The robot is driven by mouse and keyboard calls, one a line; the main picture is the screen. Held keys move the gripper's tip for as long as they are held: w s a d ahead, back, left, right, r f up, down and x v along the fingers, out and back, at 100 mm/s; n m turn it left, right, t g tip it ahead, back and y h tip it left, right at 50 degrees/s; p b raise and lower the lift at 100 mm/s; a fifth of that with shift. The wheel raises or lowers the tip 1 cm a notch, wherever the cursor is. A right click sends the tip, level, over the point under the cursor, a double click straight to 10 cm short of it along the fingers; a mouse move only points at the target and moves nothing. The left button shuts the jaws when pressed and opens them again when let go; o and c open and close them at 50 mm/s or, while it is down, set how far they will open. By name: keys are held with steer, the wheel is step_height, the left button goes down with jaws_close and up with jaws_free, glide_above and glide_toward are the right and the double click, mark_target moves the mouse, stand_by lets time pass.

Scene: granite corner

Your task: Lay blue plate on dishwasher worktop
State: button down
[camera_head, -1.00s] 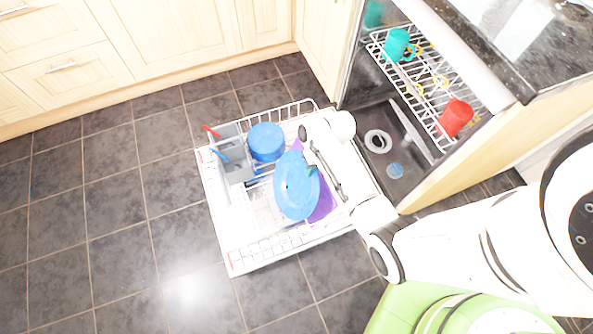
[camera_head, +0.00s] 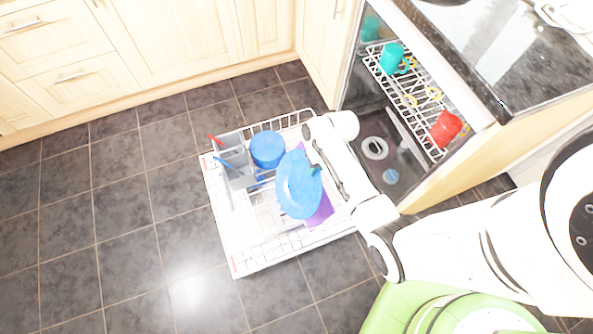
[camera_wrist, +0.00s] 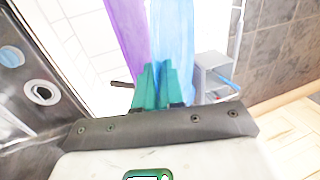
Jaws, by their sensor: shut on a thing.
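The blue plate (camera_head: 297,188) is above the lower dishwasher rack in the head view, next to a purple plate (camera_head: 321,211). My gripper (camera_head: 315,169) is shut on the blue plate near its right edge. In the wrist view the green fingers (camera_wrist: 160,88) pinch the blue plate (camera_wrist: 173,45), which is seen nearly edge-on. The purple plate (camera_wrist: 127,38) is just left of it there. The dishwasher worktop (camera_head: 487,50) is the dark granite at the upper right of the head view. Whether the plate still touches the rack cannot be told.
The pulled-out lower rack (camera_head: 243,262) also holds a blue pot-like item (camera_head: 267,149) and a grey cutlery basket (camera_head: 234,158). The upper rack (camera_head: 406,97) holds a teal cup (camera_head: 391,57) and a red cup (camera_head: 446,128). The dark floor is clear at left.

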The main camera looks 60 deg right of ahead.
step_height(320, 180, up, 8)
steer(key=p, duration=0.7)
steer(key=shift+s+d+r+p, duration=0.2)
steer(key=shift+d+p, duration=0.15)
